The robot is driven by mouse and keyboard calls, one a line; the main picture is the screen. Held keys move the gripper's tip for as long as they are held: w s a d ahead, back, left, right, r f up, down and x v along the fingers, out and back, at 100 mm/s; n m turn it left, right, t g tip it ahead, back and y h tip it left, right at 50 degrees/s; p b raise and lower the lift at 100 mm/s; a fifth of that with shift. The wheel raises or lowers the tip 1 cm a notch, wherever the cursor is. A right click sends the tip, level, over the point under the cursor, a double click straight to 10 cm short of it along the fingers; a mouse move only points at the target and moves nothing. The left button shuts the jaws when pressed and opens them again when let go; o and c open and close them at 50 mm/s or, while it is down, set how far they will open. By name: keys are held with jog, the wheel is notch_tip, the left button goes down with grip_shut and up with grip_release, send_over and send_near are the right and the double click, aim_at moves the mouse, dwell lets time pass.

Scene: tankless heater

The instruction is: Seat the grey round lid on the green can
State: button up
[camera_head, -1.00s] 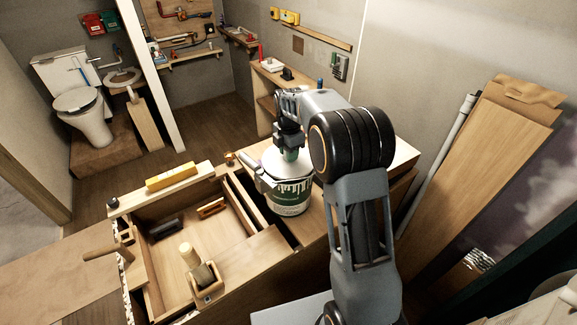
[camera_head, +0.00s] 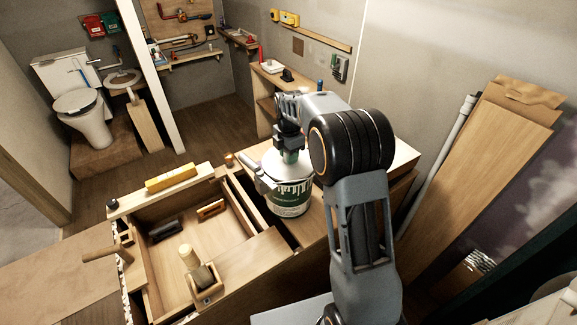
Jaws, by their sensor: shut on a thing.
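The green can (camera_head: 289,203), with a white drip pattern around its upper wall, stands upright on the wooden bench top. The grey round lid (camera_head: 273,173) lies over the can's mouth and covers it from this view. My gripper (camera_head: 290,158) is above the lid, pointing down, and is shut on the lid's middle. The fingertips are small and partly hidden by my arm. I cannot tell whether the lid's rim is fully down in the can's mouth or just resting on it.
An open wooden drawer box (camera_head: 185,250) lies left of the can, with a yellow level (camera_head: 171,178) on its far edge and a wooden-handled tool (camera_head: 190,257) inside. A wall stands to the right. Bench top (camera_head: 315,230) in front of the can is clear.

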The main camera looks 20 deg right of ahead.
jog(key=shift+f+b, duration=0.4)
jog(key=shift+f, duration=0.25)
dwell(0.3)
jog(key=o, duration=1.1)
jog(key=shift+r, duration=0.15)
notch_tip(320, 180, up, 14)
jog(key=shift+f+b, duration=0.2)
jog(key=shift+b, duration=0.15)
